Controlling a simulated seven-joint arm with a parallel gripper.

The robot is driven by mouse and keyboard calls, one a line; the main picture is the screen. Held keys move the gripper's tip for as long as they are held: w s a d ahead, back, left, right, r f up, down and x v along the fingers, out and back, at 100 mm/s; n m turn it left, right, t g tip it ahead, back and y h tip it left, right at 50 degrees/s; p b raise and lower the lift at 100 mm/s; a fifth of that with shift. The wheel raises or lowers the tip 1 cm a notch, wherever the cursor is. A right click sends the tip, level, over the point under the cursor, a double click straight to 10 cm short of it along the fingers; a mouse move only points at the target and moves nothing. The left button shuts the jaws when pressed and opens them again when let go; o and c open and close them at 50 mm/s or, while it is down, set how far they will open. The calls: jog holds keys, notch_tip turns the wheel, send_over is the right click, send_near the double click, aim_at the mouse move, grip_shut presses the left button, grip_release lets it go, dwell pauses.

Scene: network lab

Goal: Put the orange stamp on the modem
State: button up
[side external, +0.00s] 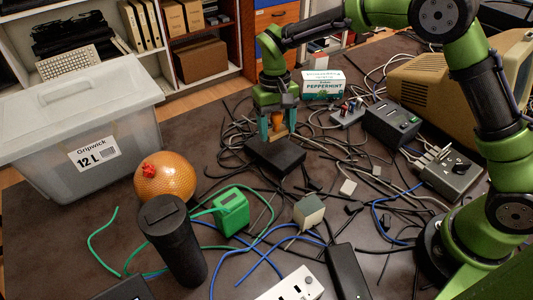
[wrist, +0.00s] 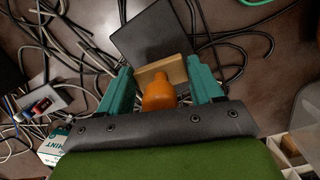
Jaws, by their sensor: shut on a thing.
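The orange stamp (side external: 277,122) has a rounded orange handle and a tan wooden base, and it also shows in the wrist view (wrist: 158,95). My gripper (side external: 278,138) is shut on the stamp, with a teal finger at each end of the wooden base. The modem, a flat black box (side external: 268,153), lies on the table right under the gripper. In the wrist view the modem (wrist: 148,36) shows just beyond the stamp's base. I cannot tell whether the base touches the modem's top.
Tangled dark cables (side external: 335,160) surround the modem. A peppermint box (side external: 322,84) stands behind, and a black power unit (side external: 392,124) is to the right. An orange ball (side external: 166,177), a green device (side external: 231,212) and a black cylinder (side external: 175,240) stand in front.

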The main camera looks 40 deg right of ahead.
aim_at(275, 130)
jog(key=shift+w+f, duration=0.1)
jog(key=shift+f, duration=1.65)
jog(key=o, duration=1.1)
jog(key=shift+f, duration=0.15)
